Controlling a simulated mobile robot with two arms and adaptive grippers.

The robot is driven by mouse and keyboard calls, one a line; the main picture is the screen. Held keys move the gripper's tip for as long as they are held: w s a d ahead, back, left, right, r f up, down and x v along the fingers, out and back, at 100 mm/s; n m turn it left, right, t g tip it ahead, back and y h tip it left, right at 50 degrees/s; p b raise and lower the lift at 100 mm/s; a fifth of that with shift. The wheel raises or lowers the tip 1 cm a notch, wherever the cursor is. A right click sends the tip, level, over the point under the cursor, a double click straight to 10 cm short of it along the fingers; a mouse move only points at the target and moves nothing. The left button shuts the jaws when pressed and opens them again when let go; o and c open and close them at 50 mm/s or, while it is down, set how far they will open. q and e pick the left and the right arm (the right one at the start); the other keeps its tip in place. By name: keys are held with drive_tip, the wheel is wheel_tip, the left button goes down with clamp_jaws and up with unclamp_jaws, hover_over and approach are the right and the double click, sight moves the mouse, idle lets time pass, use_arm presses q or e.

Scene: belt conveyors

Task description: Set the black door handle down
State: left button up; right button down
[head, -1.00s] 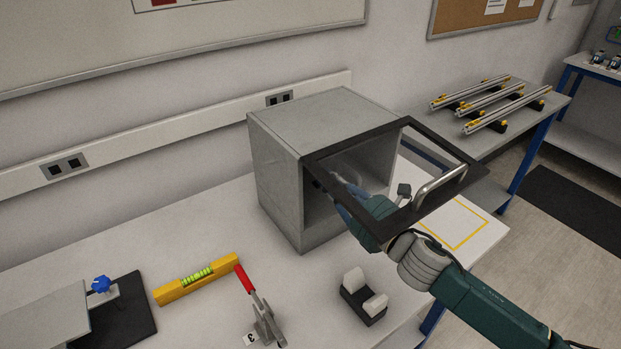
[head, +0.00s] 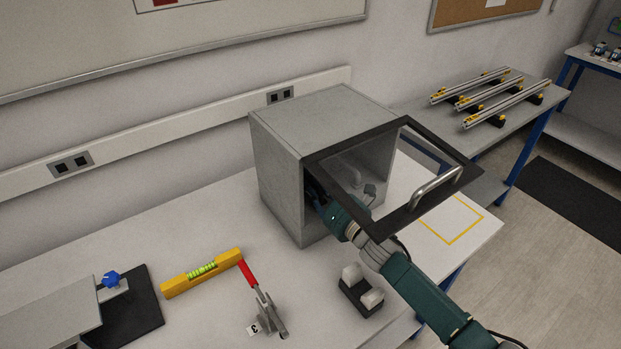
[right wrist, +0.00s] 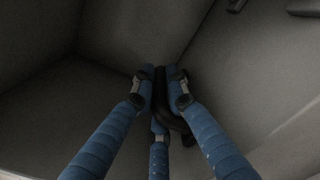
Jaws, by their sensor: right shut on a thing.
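My right gripper (right wrist: 160,92) is shut on the black door handle (right wrist: 180,127), a dark curved piece showing between and beside its blue fingers in the right wrist view. In the head view the right gripper (head: 317,197) reaches into the open front of a grey box cabinet (head: 277,177). The cabinet's wall and the arm hide the handle there. I cannot tell whether the handle touches the cabinet floor. My left gripper is not in view.
The cabinet's dark-framed glass door (head: 448,165) with a metal bar stands open above my right arm. A yellow level (head: 202,273), a red-handled clamp (head: 262,300) and a black-and-white block (head: 361,291) lie on the bench. Dark pieces (right wrist: 304,8) show inside the cabinet.

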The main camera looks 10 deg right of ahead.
drive_tip(key=shift+f+b, duration=0.25)
drive_tip(key=shift+b, duration=0.1)
drive_tip(key=c, duration=1.7)
unclamp_jaws()
drive_tip(key=shift+c, duration=0.2)
